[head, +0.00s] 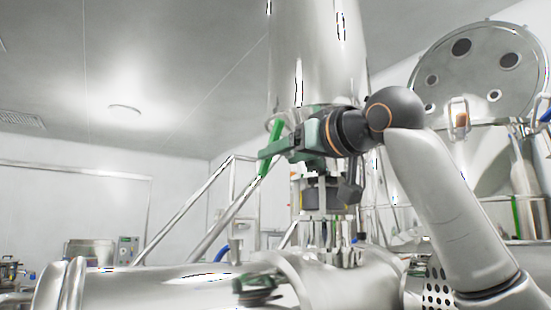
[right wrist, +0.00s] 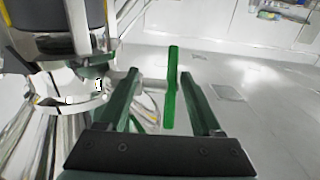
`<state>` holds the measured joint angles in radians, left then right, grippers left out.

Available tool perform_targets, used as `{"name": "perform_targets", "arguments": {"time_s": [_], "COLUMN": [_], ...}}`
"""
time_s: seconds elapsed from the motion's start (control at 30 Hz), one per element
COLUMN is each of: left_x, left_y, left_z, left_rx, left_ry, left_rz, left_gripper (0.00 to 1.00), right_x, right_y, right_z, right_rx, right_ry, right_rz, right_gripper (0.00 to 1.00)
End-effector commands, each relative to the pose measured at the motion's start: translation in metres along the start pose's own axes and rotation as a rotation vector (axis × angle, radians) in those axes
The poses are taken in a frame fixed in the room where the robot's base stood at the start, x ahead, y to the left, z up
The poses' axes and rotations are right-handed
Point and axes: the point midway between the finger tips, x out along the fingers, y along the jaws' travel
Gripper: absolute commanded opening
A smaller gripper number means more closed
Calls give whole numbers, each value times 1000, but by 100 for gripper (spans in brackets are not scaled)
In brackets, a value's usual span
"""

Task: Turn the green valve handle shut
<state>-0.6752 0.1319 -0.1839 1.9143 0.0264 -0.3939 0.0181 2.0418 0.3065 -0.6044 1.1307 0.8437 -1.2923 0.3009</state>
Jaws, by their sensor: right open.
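The bright green valve handle (right wrist: 172,92) is a long bar in the right wrist view, lying between the two dark green fingers of my right gripper (right wrist: 160,75). It is nearer the right finger, with gaps showing on both sides. A grey stem joins it from the left. In the head view the handle (head: 276,130) stands upright and slightly tilted, its middle hidden by my right gripper (head: 268,152). The gripper is open around the handle. My left gripper is not in view.
A tall steel column (head: 318,60) rises above the valve. A horizontal steel vessel (head: 150,290) lies below; a dark green and black shape on it is unclear. Steel rails (head: 190,215) slope at the left. A round open lid (head: 480,70) stands at the right.

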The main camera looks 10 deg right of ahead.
Motion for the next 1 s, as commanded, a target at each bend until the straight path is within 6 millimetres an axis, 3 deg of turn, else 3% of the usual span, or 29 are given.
{"name": "perform_targets", "arguments": {"time_s": [0.27,0.87,1.0], "left_x": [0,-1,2], "left_y": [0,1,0], "left_z": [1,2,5], "left_rx": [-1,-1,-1], "left_ry": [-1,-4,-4], "left_rz": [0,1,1], "left_gripper": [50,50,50], "right_x": [-1,0,1], "right_y": [0,0,-1], "right_z": [0,0,3], "right_rx": [0,0,0], "right_ry": [1,0,14], "right_rz": [0,0,-1], "right_gripper": [67,0,0]}}
